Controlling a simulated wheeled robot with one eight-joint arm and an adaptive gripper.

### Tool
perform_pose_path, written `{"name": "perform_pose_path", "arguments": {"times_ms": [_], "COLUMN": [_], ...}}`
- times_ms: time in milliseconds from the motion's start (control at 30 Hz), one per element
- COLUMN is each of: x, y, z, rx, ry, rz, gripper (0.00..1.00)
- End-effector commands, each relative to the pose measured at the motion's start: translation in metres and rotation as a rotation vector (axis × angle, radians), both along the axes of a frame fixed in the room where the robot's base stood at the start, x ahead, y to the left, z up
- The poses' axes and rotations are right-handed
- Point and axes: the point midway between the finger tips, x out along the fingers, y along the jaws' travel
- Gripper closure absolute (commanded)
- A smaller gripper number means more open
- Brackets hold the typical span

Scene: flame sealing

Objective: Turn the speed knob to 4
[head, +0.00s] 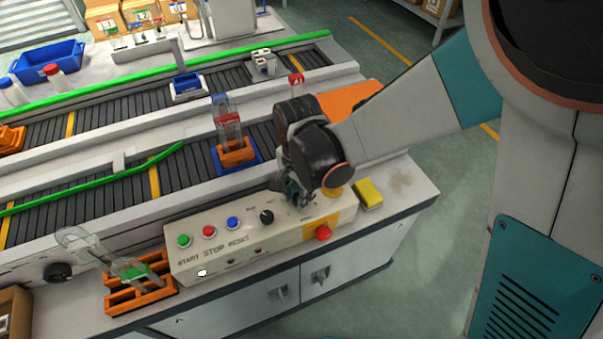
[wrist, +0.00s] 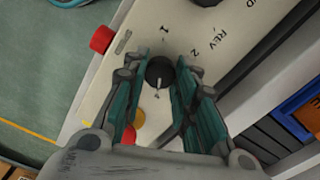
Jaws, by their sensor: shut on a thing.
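The speed knob (wrist: 160,72) is a black round knob on the beige control panel. In the wrist view it sits between the two fingers of my gripper (wrist: 158,80), which is shut on it. A small pale mark on the knob points toward the bottom of the picture. In the head view my gripper (head: 297,192) reaches down onto the right part of the panel (head: 205,268), hiding the knob.
A red emergency button (head: 323,233) and a yellow block (head: 368,194) are close to my gripper. Green (head: 184,240), red (head: 209,231) and blue (head: 232,223) buttons and a black selector (head: 266,216) lie left. Conveyors run behind the panel.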

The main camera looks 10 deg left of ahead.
Motion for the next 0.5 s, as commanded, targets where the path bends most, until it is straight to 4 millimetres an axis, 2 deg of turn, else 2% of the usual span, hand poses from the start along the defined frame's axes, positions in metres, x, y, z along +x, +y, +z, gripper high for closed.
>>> {"name": "perform_pose_path", "arguments": {"times_ms": [100,133,200,233,500], "x": [-0.0001,-0.0001,-0.0001,-0.0001,0.0], "y": [0.0002,0.0002,0.0002,0.0002,0.0001], "z": [-0.0001,-0.0001,-0.0001,-0.0001,0.0], "rx": [0.0,0.0,0.0,0.0,0.0], "ry": [0.0,0.0,0.0,0.0,0.0], "rz": [0.001,0.001,0.001,0.001,0.001], "gripper": [0.98,0.72,0.56,0.52,0.52]}}
